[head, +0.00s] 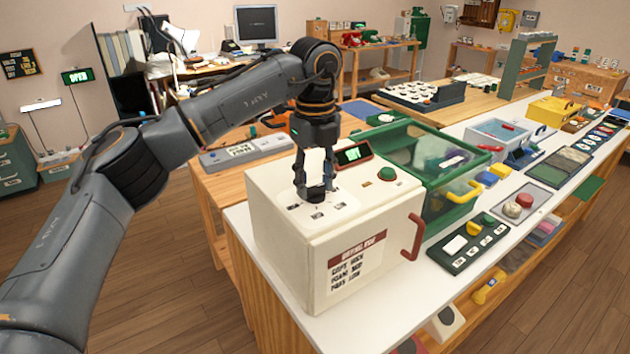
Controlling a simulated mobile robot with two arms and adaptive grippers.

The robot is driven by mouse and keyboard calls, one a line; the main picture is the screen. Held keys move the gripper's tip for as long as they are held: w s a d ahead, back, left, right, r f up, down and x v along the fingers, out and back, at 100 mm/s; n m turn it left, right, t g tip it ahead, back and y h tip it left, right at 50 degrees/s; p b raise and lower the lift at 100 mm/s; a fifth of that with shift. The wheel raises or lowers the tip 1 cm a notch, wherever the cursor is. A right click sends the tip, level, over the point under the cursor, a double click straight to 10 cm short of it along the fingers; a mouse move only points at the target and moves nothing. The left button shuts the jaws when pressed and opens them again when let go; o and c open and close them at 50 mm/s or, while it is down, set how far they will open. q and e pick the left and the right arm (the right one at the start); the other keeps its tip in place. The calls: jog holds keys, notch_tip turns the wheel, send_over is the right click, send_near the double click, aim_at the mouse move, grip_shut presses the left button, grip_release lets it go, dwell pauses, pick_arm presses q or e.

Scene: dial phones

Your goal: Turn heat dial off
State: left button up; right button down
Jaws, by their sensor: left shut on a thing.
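A cream box-shaped appliance (289,256) stands on the near end of the white-topped counter. It has a red handle (415,238) on its front right edge and a printed sign with a red header on its front. On its top are a panel with small dark labels, a small lit green display (353,153) and a green button (387,174). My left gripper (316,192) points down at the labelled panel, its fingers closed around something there. The dial itself is hidden by the fingers, so its setting cannot be read. My right gripper is not in view.
A green bin with a clear lid (440,160) stands right behind the appliance. A dark panel with buttons (468,243) lies to its right on the counter (390,307). A wooden table with a grey device (245,151) is at the left.

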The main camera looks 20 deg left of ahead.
aim_at(315, 187)
pick_arm(q)
jog(key=shift+n, duration=0.4)
jog(key=o, duration=1.1)
jog(key=shift+o, duration=0.2)
notch_tip(315, 187, up, 12)
